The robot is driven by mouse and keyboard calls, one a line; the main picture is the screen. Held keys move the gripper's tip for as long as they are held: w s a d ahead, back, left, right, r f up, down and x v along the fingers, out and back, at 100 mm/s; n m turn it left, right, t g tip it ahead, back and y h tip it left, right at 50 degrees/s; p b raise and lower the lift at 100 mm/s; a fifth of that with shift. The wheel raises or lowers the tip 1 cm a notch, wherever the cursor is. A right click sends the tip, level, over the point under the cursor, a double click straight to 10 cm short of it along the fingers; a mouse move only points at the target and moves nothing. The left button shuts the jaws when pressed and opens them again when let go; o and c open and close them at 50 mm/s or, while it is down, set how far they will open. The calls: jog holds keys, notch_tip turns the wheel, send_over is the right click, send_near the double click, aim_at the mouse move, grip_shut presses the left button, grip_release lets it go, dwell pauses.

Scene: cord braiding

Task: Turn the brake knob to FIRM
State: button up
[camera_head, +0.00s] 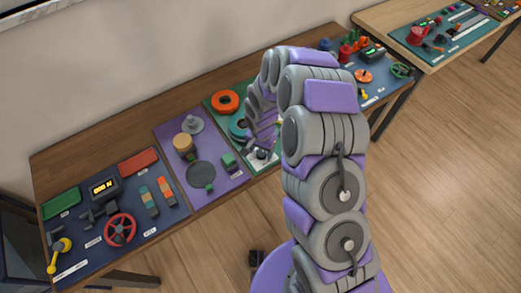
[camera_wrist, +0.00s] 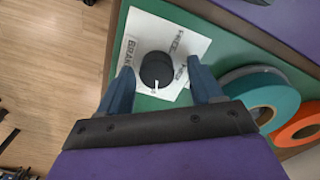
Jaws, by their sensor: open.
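The brake knob (camera_wrist: 157,68) is a round black knob with a white pointer mark. It stands on a white plate (camera_wrist: 143,27) on a green board. In the wrist view its pointer is toward the picture's bottom. The plate reads BRAKE and FREE; another label is partly hidden by the right finger, and I cannot read FIRM. My gripper (camera_wrist: 159,66) is open, with one blue finger on each side of the knob and visible gaps between. Whether the fingertips are down at knob height is hard to tell. In the head view the white plate (camera_head: 259,161) shows beneath my wrist.
A teal ring (camera_wrist: 286,88) and an orange ring (camera_wrist: 300,128) lie beside the gripper on the green board. A purple board (camera_head: 231,193) and a blue board (camera_head: 110,247) with a red wheel (camera_head: 120,230) are to the left. The table's front edge is close.

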jog(key=shift+d, duration=0.25)
jog(key=c, duration=0.4)
jog(key=shift+a, duration=0.1)
jog(key=c, duration=0.7)
jog(key=shift+o, duration=0.2)
jog(key=shift+n, duration=0.4)
jog(key=shift+r+n+p, duration=0.1)
jog(key=shift+n+p, duration=0.75)
jog(key=shift+n, duration=0.15)
jog(key=n+p, duration=0.2)
jog(key=n, duration=0.2)
jog(key=n+p, duration=0.1)
jog(key=n, duration=0.3)
jog(key=shift+a, duration=0.1)
jog(key=shift+n+p, duration=0.35)
jog(key=shift+n, duration=1.15)
jog(key=shift+s, duration=0.1)
